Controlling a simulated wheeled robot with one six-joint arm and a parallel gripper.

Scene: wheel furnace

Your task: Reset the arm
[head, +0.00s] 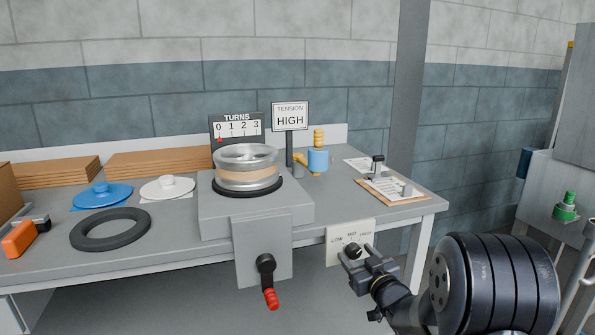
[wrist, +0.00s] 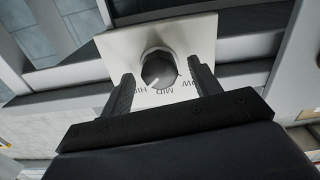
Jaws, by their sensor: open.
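My gripper (head: 358,254) is open in front of the tension dial plate (head: 336,255) on the table's front edge. In the wrist view, the dark fingers of my gripper (wrist: 161,74) stand on either side of the round dark knob (wrist: 159,70), with a visible gap at each side. How far the fingertips are from the plate is hard to tell. The knob's white mark points down-left, toward the HIGH label. A tension sign (head: 290,116) on the table reads HIGH. My arm reaches in from the lower right.
A wheel machine (head: 203,212) with a red-handled crank (head: 270,298) sits left of the dial. A grey post (head: 410,80) stands behind.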

